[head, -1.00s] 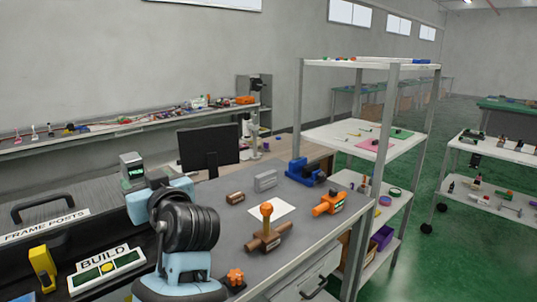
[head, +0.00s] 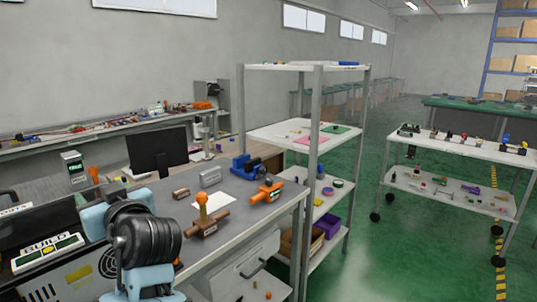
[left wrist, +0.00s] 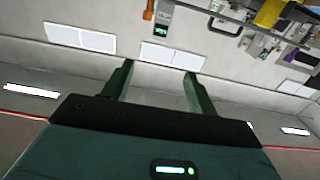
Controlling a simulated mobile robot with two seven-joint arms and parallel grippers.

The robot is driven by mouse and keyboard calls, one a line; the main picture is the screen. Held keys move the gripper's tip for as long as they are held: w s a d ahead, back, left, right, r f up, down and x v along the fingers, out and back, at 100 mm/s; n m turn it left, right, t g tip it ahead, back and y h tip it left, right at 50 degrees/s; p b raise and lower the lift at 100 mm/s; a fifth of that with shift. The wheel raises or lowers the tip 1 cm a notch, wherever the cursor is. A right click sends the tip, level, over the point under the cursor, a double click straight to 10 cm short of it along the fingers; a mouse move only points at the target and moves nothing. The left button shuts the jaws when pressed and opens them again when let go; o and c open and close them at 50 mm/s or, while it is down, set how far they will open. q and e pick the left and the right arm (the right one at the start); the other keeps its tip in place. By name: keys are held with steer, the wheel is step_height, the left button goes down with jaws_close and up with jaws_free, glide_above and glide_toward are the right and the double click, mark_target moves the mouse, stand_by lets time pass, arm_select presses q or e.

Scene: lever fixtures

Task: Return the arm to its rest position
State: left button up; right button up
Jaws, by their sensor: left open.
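My left gripper (left wrist: 158,71) shows in the left wrist view with its two dark green fingers apart and nothing between them. That view looks toward a grey wall with windows, tilted, and bench items hang at its top edge. In the head view my left arm is folded at the lower left, with light blue links and a black ribbed joint; its fingers cannot be made out there. A brown fixture with an upright orange-knobbed lever (head: 202,207) stands on the grey bench (head: 236,215), apart from the arm. My right gripper is not in view.
An orange fixture (head: 267,191), a blue vise (head: 247,166) and a grey block (head: 210,177) sit on the bench. A metal shelf rack (head: 318,150) stands just right of it. A white wheeled cart (head: 455,150) is farther right, with open green floor (head: 385,255) between.

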arm_select(q)
steer(key=s+d+f+m+t+h+p, duration=0.1)
steer(key=s+d+f+m+h, duration=0.3)
steer(key=f, duration=1.2)
steer(key=s+d+f+m+h+p, duration=0.2)
steer(key=s+f+m+h, duration=0.35)
steer(key=f, duration=1.05)
steer(key=s+d+f+g+h, duration=0.1)
steer(key=s+f, duration=0.4)
steer(key=s, duration=0.5)
steer(key=s+d+f+m+g+h+p, duration=0.1)
steer(key=s+d+f+h, duration=0.1)
steer(key=s+f, duration=0.3)
steer(key=s+d+f+m+g+h, duration=0.1)
steer(key=s+f, duration=0.4)
steer(key=s, duration=0.9)
steer(key=shift+s+d+g+h, duration=0.4)
steer(key=shift+d+h, duration=0.15)
steer(key=shift+h, duration=0.6)
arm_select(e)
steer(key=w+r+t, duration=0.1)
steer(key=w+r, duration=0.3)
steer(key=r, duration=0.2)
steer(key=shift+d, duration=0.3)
arm_select(q)
steer(key=shift+m, duration=0.25)
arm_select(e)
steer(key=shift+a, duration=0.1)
